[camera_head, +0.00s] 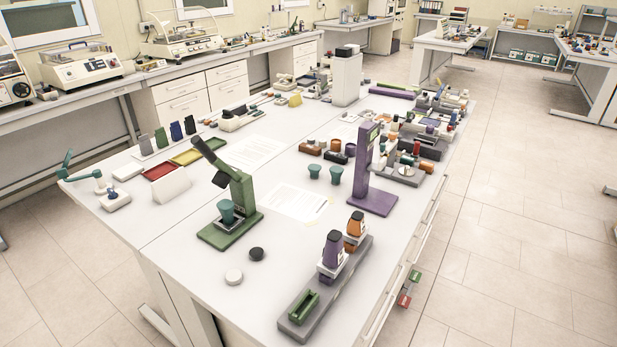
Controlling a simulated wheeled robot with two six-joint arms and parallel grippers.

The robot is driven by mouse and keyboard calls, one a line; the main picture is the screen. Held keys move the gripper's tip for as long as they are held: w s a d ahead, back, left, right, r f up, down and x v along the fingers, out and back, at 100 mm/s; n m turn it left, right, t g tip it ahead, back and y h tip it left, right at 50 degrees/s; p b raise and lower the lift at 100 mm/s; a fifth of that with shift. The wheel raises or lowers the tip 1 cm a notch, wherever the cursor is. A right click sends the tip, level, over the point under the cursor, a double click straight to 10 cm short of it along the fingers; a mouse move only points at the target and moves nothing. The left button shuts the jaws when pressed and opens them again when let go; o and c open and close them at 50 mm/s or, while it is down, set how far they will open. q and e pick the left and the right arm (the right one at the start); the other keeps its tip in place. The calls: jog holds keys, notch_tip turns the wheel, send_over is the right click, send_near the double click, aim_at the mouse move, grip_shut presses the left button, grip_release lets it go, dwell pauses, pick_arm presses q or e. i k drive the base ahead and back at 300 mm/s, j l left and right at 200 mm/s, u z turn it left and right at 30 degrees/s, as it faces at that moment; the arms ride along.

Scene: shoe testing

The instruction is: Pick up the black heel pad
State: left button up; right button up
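The black heel pad seems to be the small dark round disc (257,254) lying flat on the near part of the white table (190,235). A similar white round disc (234,277) lies just to its left and nearer to me, apart from it. Neither of my grippers shows in the head view, so nothing is seen near or holding the dark disc.
A green press-like stand (238,205) with a teal cup stands behind the discs. A grey base (325,290) with purple and orange bottles lies to the right. A purple stand (370,175) rises further back. The table around the discs is clear.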

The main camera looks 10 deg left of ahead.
aim_at(256, 253)
jog(key=l+u, duration=0.1)
jog(key=u, duration=0.25)
jog(key=i+l+u, duration=0.1)
jog(key=u, duration=0.25)
jog(key=l+u, duration=0.1)
jog(key=u, duration=0.3)
